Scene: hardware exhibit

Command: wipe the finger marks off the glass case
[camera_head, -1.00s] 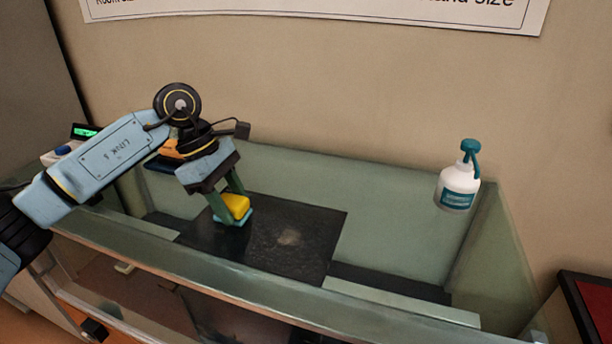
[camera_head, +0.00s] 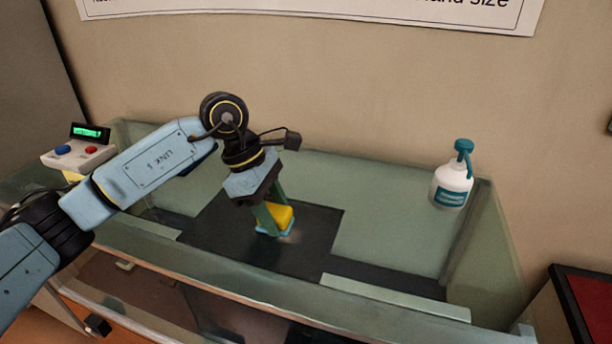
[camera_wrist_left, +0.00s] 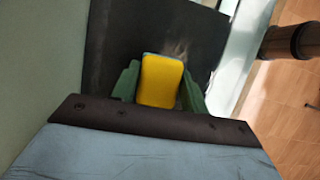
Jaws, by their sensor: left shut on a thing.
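My left gripper (camera_head: 268,222) is shut on a yellow sponge (camera_head: 280,215) with a teal underside. The sponge is down at the dark panel (camera_head: 225,235) on top of the glass case (camera_head: 380,215); I cannot tell how firmly it touches. In the left wrist view the yellow sponge (camera_wrist_left: 161,80) sits between the green fingers. A pale smudge (camera_wrist_left: 180,48) shows on the dark panel just beyond the sponge. My right gripper is not in view.
A small device with a green display (camera_head: 90,132) and red and blue buttons stands at the left end. A poster (camera_head: 320,8) hangs on the wall behind. A red panel with a dark frame (camera_head: 590,300) is at the lower right.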

